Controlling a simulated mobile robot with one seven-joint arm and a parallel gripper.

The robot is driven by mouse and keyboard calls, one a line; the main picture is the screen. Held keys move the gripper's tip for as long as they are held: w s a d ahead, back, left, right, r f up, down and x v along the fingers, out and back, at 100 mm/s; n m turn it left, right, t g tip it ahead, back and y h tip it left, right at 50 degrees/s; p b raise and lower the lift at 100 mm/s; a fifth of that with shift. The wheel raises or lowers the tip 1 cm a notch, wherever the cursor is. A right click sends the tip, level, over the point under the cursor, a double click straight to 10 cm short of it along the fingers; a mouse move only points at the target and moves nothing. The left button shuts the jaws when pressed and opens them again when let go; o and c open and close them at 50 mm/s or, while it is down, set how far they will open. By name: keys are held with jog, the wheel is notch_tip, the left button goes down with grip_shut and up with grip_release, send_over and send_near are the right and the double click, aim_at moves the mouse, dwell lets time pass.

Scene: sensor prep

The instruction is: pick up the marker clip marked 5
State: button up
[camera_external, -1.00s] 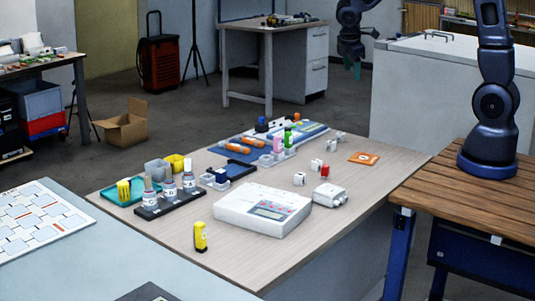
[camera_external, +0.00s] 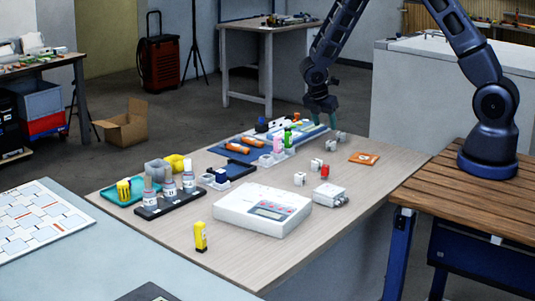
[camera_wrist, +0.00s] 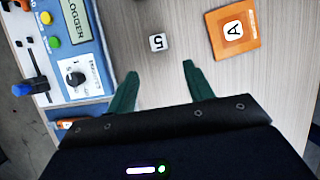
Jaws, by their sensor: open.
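The marker clip marked 5 (camera_wrist: 158,42) is a small white block with a dark 5 on its face, lying on the table in the wrist view. It lies just beyond the gap between my fingertips, roughly centred and not touched. My gripper (camera_wrist: 161,69) is open and empty, with two green fingers spread apart. In the external view my gripper (camera_external: 326,117) hangs over the far end of the table, above small white pieces (camera_external: 332,144); I cannot read their marks there.
A blue-framed logger (camera_wrist: 77,45) with knobs stands to the left. In the external view a white device (camera_external: 262,210), bottles in a black rack (camera_external: 170,205) and a yellow tool (camera_external: 200,237) stand nearer. Bare tabletop surrounds the clip.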

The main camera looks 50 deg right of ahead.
aim_at(330, 142)
jog(key=x, duration=0.5)
jog(key=shift+d+x, duration=0.2)
jog(key=shift+x, duration=1.1)
jog(key=shift+d+x, duration=0.15)
jog(key=shift+x, duration=1.15)
jog(key=shift+r, duration=0.15)
jog(key=c, duration=1.1)
